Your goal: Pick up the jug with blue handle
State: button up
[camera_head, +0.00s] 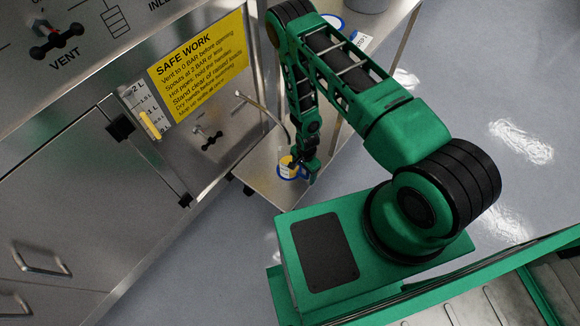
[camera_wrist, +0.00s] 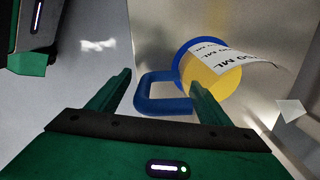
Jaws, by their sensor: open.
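The jug with the blue handle (camera_wrist: 212,79) is in the right half of the wrist view. It has a blue rim, a white volume label and yellow contents or body. Its blue handle (camera_wrist: 143,92) extends left, between the fingers of my gripper (camera_wrist: 158,80). My gripper is open, one finger on either side of the handle; whether the right finger touches the jug I cannot tell. In the head view the jug (camera_head: 287,168) stands on a low steel shelf, below a thin bent spout, and my gripper (camera_head: 304,167) partly hides it.
The steel shelf (camera_head: 262,182) runs beside the panelled vessel cabinet with its yellow safety sign (camera_head: 200,58). A thin spout (camera_head: 262,108) hangs close over the jug. Another blue-rimmed item (camera_head: 334,20) and a grey container stand farther back. The floor at right is clear.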

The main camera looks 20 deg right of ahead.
jog(key=shift+f, duration=0.45)
jog(key=c, duration=1.4)
jog(key=shift+o, duration=0.2)
jog(key=shift+r, duration=0.1)
